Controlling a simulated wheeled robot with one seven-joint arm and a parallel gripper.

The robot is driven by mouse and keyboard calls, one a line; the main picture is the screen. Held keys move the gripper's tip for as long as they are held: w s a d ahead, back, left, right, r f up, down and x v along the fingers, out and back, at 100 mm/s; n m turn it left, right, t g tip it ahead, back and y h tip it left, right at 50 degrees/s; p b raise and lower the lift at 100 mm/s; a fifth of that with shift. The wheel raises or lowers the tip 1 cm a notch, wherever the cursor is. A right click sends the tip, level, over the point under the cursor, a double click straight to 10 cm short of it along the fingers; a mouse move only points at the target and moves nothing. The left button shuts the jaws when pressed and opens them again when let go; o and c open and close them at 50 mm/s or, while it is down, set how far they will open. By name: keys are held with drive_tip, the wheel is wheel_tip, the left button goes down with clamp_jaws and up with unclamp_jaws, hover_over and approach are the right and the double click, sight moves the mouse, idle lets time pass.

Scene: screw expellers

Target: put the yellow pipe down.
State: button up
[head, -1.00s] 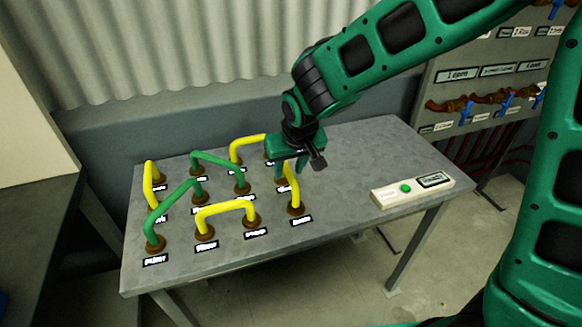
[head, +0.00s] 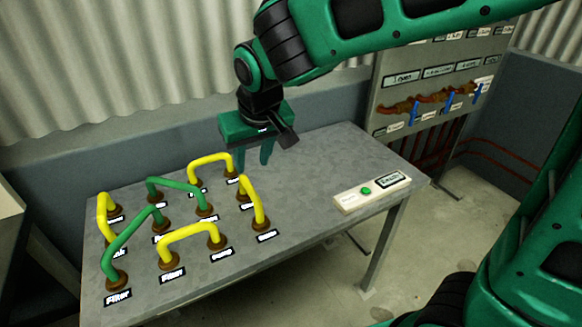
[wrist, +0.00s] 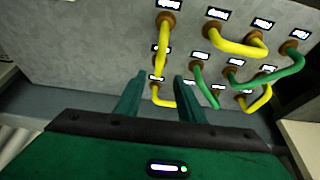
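Several yellow pipes stand on the grey table (head: 320,165), each with its ends in brown round sockets. The right yellow pipe (head: 263,207) stands at the right end of the group; in the wrist view it (wrist: 163,45) shows at the top middle. Another yellow pipe (head: 208,158) is at the back, one (head: 188,231) at the front and one (head: 103,212) at the left. My gripper (head: 253,166) is above the back right of the group, apart from the right pipe. In the wrist view its fingers (wrist: 158,80) are spread with nothing held between them.
Two green pipes (head: 178,184) stand among the yellow ones. Labels sit by the sockets. A white box with a green button (head: 366,190) lies at the table's right end, with bare tabletop between. A panel with blue-handled valves (head: 400,108) stands behind.

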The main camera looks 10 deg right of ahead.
drive_tip(key=s+d+m+g+h, duration=0.1)
drive_tip(key=s+d+m, duration=0.25)
drive_tip(key=d, duration=0.95)
drive_tip(key=s+d+m+g+h, duration=0.15)
drive_tip(key=s+d, duration=0.25)
drive_tip(key=d, duration=0.9)
drive_tip(key=s+d+f+m+g, duration=0.1)
drive_tip(key=s+d+f+m, duration=0.1)
drive_tip(key=s+d, duration=0.3)
drive_tip(key=s+d+f+m+y, duration=0.1)
drive_tip(key=s+d, duration=0.4)
drive_tip(key=s, duration=0.6)
drive_tip(key=shift+s+d+f+m+g, duration=0.35)
drive_tip(key=shift+d+f+m, duration=0.05)
drive_tip(key=shift+m, duration=0.4)
drive_tip(key=shift+y, duration=0.25)
drive_tip(key=shift+w+f, duration=0.25)
drive_tip(key=shift+w, duration=0.4)
